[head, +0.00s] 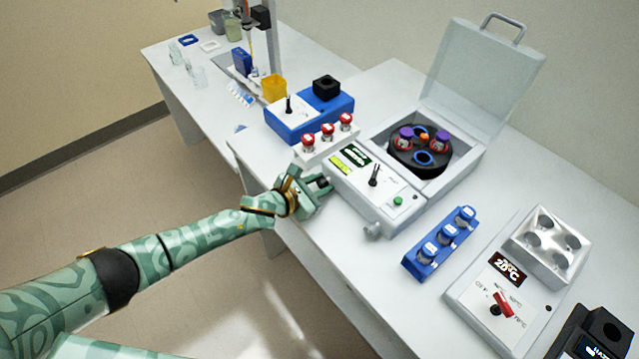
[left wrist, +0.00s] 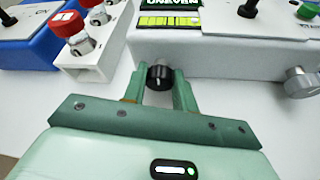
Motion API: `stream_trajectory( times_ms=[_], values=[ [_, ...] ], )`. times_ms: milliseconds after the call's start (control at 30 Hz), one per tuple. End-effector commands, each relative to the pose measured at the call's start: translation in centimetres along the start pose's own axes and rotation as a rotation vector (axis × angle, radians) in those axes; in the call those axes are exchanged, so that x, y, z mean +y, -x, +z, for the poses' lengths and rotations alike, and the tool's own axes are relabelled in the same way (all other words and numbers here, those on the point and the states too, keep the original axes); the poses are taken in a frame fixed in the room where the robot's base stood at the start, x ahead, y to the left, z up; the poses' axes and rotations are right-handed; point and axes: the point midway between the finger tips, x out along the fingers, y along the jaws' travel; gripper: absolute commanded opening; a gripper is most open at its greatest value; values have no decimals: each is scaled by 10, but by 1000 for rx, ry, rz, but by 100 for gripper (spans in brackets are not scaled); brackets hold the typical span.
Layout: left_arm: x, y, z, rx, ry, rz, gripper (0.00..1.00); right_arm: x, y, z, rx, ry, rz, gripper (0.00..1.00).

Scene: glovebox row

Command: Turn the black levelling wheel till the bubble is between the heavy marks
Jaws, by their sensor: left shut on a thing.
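The black levelling wheel (left wrist: 158,77) is a small dark knob with a pale mark, low on the front of the white centrifuge (head: 365,200). My left gripper (head: 322,184) is at the centrifuge's front left corner. In the left wrist view, the left gripper (left wrist: 159,84) has one finger on each side of the wheel and is shut on it. The yellow-green level window (left wrist: 168,22) with dark marks is above the wheel. The display above reads "UNEVEN". My right gripper is in neither view.
A white rack of red-capped vials (head: 327,140) stands close left of the gripper. A blue device (head: 308,115) is behind it. A grey knob (head: 373,230) sticks out on the centrifuge's front. A blue rack (head: 440,244) and a heater block (head: 520,290) stand to the right.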

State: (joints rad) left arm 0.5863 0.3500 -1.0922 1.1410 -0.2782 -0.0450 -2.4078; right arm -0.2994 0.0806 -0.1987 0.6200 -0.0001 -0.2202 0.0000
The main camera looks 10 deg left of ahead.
Motion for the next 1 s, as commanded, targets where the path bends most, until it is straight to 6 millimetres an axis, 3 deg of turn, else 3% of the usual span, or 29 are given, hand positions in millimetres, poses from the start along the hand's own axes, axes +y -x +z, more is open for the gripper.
stream_trajectory(
  times_ms=[433, 1000],
  values=[
    [3, 0, 0, 0, 207, -86, 5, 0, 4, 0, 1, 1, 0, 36],
    [5, -1, -2, 0, 525, -218, 5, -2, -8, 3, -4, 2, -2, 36]
  ],
)
